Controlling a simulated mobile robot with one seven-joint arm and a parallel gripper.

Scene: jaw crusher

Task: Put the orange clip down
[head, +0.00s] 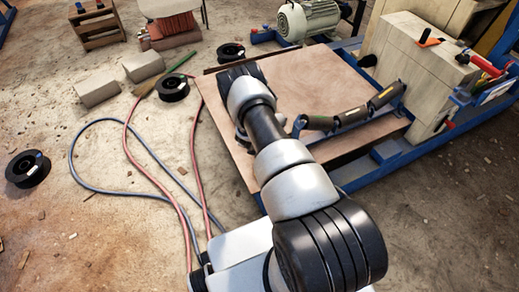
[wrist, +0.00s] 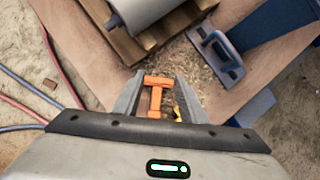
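The orange clip (wrist: 155,97) shows in the wrist view between the two fingertips of my gripper (wrist: 158,84). Its T-shaped top bar spans the gap from one fingertip to the other, so the gripper appears shut on it. A wooden board with debris on it lies beneath; the height of the clip above it is hard to tell. In the head view my arm hides the gripper and the clip.
The wrist view shows a wooden pallet (wrist: 120,42) with a grey cylinder (wrist: 140,10) ahead and a blue bracket (wrist: 216,55) at right. In the head view the brown board (head: 300,75) has bare room. Black spools (head: 173,88) and hoses (head: 90,187) lie left.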

